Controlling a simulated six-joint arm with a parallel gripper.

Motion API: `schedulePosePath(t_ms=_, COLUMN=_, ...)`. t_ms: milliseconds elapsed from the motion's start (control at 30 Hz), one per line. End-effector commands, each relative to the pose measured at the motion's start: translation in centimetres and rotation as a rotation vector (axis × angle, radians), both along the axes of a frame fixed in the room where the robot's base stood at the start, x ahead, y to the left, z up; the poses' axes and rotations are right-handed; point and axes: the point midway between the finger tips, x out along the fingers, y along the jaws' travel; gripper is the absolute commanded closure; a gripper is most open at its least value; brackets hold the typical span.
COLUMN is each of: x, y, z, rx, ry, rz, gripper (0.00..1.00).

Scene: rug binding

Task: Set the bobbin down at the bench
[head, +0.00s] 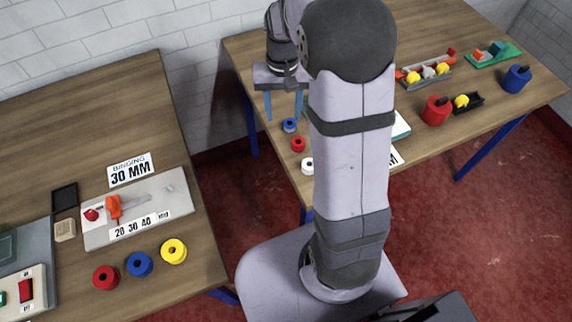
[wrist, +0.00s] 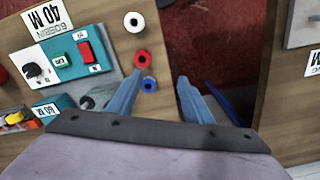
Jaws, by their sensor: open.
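My gripper (head: 283,118) is open, its two blue fingers pointing down near the left edge of the right-hand bench (head: 240,60). A blue bobbin (head: 289,125), a red bobbin (head: 297,143) and a white bobbin (head: 307,165) stand in a row along that edge. In the wrist view, the blue bobbin (wrist: 149,84) is nearest my gripper (wrist: 160,76), close beside the left finger. The red bobbin (wrist: 142,59) and white bobbin (wrist: 134,21) are farther up. I cannot tell whether the finger touches the blue one.
The left bench carries red (head: 106,277), blue (head: 139,264) and yellow (head: 173,251) bobbins and a grey plate (head: 180,190). A control panel (wrist: 80,55) lies left of the bobbins in the wrist view. A gap over red floor (head: 235,170) separates the benches.

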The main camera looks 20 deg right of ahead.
Motion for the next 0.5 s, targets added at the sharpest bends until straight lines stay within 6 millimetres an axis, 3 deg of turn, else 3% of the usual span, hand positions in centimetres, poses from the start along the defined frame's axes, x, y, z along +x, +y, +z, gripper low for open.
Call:
schedulePosePath(t_ms=100, x=-4.2, y=2.5, z=0.1, rx=-0.001, ry=-0.002, rz=0.099, gripper=0.54)
schedulePosePath(t_ms=300, x=-11.2, y=5.4, z=-0.7, rx=-0.001, ry=-0.004, rz=0.25, gripper=0.54)
schedulePosePath(t_ms=500, x=-15.8, y=6.7, z=-1.9, rx=0.0, ry=-0.002, rz=0.346, gripper=0.54)
